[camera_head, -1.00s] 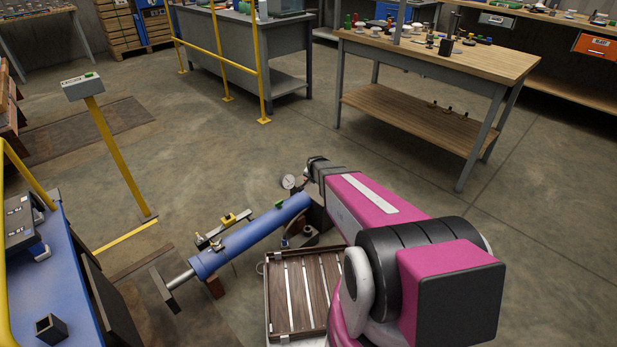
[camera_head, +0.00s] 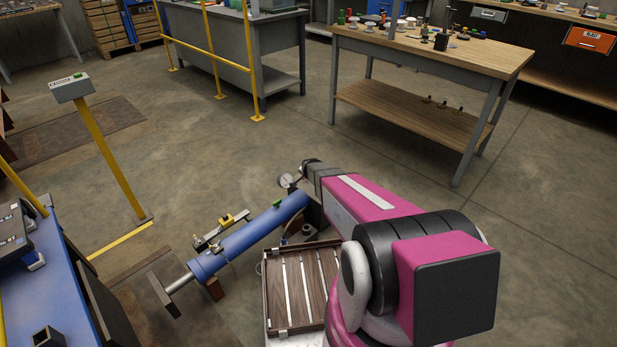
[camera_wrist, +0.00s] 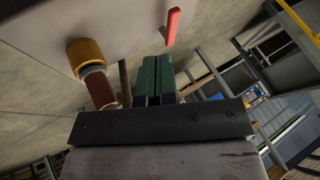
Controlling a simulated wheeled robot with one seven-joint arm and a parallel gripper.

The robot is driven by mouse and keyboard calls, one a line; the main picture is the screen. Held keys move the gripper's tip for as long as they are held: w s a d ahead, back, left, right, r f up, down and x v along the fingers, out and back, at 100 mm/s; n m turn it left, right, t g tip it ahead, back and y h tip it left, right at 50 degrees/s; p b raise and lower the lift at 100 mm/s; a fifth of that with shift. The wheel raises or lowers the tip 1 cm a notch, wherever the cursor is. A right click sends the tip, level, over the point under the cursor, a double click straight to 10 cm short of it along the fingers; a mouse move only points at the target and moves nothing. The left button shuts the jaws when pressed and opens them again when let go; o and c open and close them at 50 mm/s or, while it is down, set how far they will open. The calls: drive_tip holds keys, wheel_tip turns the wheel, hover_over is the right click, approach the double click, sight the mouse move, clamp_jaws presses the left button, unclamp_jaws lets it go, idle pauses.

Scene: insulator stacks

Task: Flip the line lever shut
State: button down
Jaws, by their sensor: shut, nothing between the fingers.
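My gripper (camera_wrist: 157,82) shows in the wrist view as two dark green fingers side by side, shut with nothing between them. A red bar (camera_wrist: 173,26), possibly the line lever, stands just beyond the fingertips, up and right of them; I cannot tell whether it touches them. A brass-coloured round fitting (camera_wrist: 87,58) with a brown part below it is left of the fingers. In the head view, my arm hides the gripper. No lever can be made out for certain there. A blue cylinder (camera_head: 243,243) with small green and yellow fittings lies left of my arm.
A round gauge (camera_head: 285,181) stands near the cylinder's far end. The floor before the wooden table (camera_head: 440,55) is clear.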

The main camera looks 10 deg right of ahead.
drive_tip(key=x, duration=0.8)
drive_tip(key=shift+w+a, duration=0.3)
drive_tip(key=shift+a, duration=0.25)
idle(0.6)
drive_tip(key=shift+w+a, duration=0.75)
idle(0.4)
